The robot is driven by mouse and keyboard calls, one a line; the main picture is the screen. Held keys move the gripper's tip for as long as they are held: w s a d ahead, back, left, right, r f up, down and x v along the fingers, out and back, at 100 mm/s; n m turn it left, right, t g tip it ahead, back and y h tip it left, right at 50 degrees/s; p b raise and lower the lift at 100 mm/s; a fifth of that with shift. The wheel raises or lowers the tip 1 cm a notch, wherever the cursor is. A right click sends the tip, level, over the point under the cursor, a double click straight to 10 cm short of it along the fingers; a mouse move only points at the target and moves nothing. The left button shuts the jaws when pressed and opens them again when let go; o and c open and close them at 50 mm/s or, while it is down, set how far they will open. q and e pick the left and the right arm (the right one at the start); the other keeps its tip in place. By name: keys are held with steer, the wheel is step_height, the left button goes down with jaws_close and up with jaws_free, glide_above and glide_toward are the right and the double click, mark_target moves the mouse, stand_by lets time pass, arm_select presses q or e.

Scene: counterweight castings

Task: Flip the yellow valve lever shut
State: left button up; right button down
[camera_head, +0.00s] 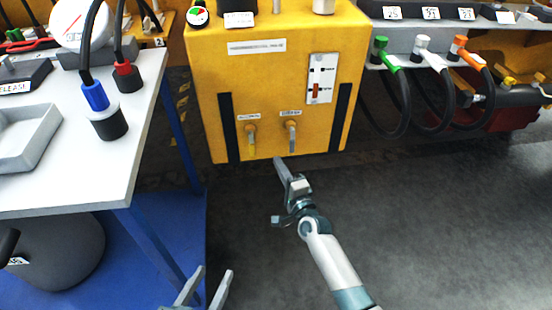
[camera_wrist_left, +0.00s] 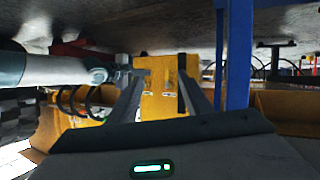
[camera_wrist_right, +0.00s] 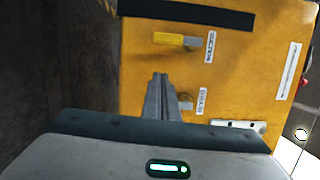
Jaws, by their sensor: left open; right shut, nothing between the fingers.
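The yellow valve lever (camera_head: 252,147) hangs straight down from its fitting, low on the left front of the yellow cabinet (camera_head: 225,95). In the right wrist view the yellow lever (camera_wrist_right: 169,38) lies lengthwise across the picture, clear of the fingers. A second, grey lever (camera_head: 291,138) hangs to its right; in the right wrist view it is partly hidden behind the fingers. My right gripper (camera_head: 279,162) is shut and empty near the cabinet's lower edge, apart from the yellow lever. My left gripper (camera_head: 212,278) is open and empty, low in front and farther back.
A white table (camera_head: 120,165) with a blue leg stands left, carrying a grey tray (camera_head: 25,140) and cable plugs (camera_head: 105,115). Looped hoses (camera_head: 400,110) hang under a shelf at right. Black vertical strips (camera_head: 228,130) flank the levers. The floor at right is clear.

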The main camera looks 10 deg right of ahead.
arm_select(q)
steer(key=shift+s+a+f+g+y+p, duration=0.15)
steer(key=shift+s+a+f+g, duration=0.15)
steer(key=shift+f+g, duration=0.3)
steer(key=shift+s+a+f+g+y+p, duration=0.2)
steer(key=shift+s+f+g, duration=0.2)
steer(key=shift+f, duration=0.3)
arm_select(e)
steer(key=shift+v, duration=3)
steer(key=shift+r, duration=0.1)
